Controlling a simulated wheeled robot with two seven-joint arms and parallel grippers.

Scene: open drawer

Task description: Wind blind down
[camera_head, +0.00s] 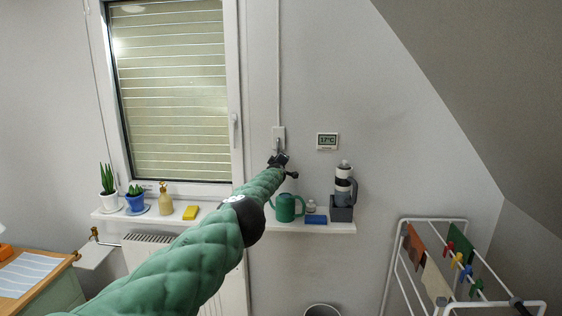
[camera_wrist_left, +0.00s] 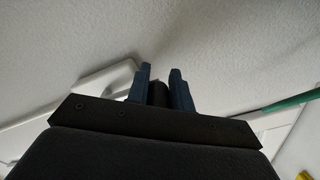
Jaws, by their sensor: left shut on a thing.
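The blind (camera_head: 175,90) hangs behind the window pane; its pale yellow-green slats with light lines between them cover almost the whole window. A white winder box (camera_head: 279,133) is on the wall right of the window, below a vertical white strip. My left arm reaches up to it, and my left gripper (camera_head: 280,160) is just below the box. In the left wrist view, the fingers (camera_wrist_left: 161,88) are shut on a dark cylindrical handle (camera_wrist_left: 158,93), seemingly the winder's crank handle. Most of the crank is hidden by the gripper. My right gripper is not in view.
A white shelf (camera_head: 342,227) below the window holds plants, a gold bottle, a yellow sponge, a green watering can (camera_head: 286,208) and a coffee machine (camera_head: 343,192). A thermostat (camera_head: 327,141) is right of the winder. A drying rack (camera_head: 433,221) stands at right.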

